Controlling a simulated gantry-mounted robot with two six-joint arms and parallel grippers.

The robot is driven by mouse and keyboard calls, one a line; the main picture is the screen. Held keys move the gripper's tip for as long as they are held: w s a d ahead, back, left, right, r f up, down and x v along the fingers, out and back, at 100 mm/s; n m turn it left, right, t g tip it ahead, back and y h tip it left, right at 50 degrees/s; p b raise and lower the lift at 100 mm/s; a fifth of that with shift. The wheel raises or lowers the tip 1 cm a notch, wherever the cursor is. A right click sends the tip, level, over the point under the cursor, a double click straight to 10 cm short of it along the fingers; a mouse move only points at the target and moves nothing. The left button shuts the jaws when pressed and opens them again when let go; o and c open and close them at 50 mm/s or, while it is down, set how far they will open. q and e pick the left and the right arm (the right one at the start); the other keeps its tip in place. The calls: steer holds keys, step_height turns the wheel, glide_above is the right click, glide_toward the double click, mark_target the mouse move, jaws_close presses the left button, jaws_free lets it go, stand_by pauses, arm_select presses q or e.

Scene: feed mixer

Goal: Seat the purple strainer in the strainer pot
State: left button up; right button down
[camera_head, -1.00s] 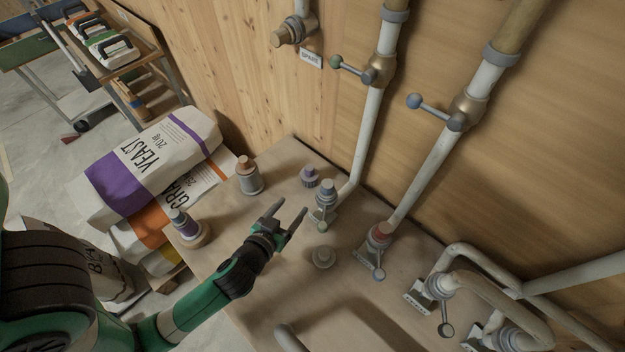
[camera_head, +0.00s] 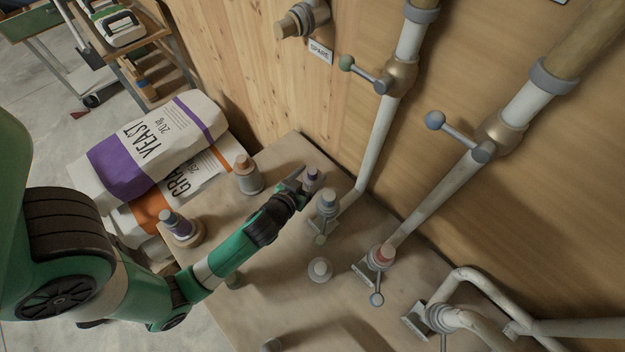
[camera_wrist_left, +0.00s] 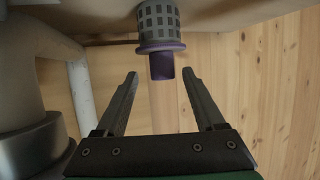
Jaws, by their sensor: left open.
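The purple strainer (camera_head: 313,174) stands on the bench near the wooden wall, partly hidden by my gripper. In the left wrist view its grey slotted basket, purple flange and purple knob (camera_wrist_left: 161,66) show upside down. My left gripper (camera_head: 306,183) is open and empty at the strainer. In the left wrist view its fingertips (camera_wrist_left: 160,76) lie to either side of the knob, with gaps on both sides. My right gripper is not in view.
A copper-topped grey canister (camera_head: 247,174) and a purple-and-grey piece on a round base (camera_head: 181,228) stand left of my arm. A small grey knobbed piece (camera_head: 320,269) sits nearer the front. Vertical pipes (camera_head: 385,130) and lever handles crowd the right. Feed sacks (camera_head: 152,145) lie left.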

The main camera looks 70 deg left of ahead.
arm_select(q)
steer(key=x, duration=0.5)
steer(key=shift+a+f+b, duration=0.15)
steer(key=shift+a+b, duration=0.05)
steer(key=shift+b, duration=0.2)
steer(key=shift+s, duration=0.1)
jaws_close()
